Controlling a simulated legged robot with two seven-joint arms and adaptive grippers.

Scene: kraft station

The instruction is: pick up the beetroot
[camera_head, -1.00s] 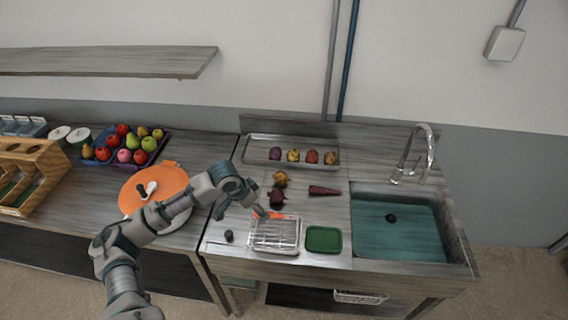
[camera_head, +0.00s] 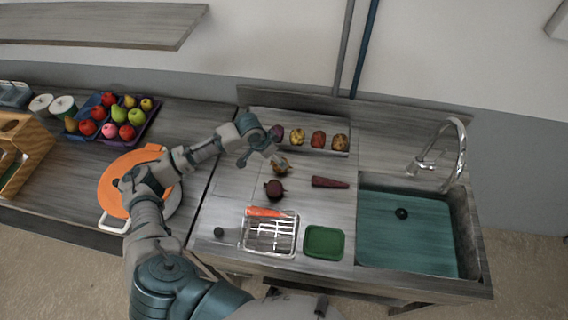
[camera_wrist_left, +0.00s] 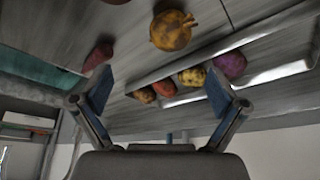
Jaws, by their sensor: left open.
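The beetroot (camera_head: 274,188) is a dark purple-red round root on the steel counter, in front of a yellow-brown round root (camera_head: 281,167). My left gripper (camera_head: 277,157) is above and behind the yellow-brown root, with the beetroot a little nearer to me. In the left wrist view my gripper (camera_wrist_left: 158,95) is open, with nothing between its fingers. There the yellow-brown root (camera_wrist_left: 172,30) lies beyond the fingertips. A dark edge at the top may be the beetroot, mostly out of frame. My right gripper is not in view.
A long dark-red root (camera_head: 330,182) lies to the right. A tray with several roots (camera_head: 318,139) stands behind. In front are a wire basket (camera_head: 270,249), an orange item (camera_head: 264,212) and a green tray (camera_head: 323,257). The sink (camera_head: 460,215) is at the right.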

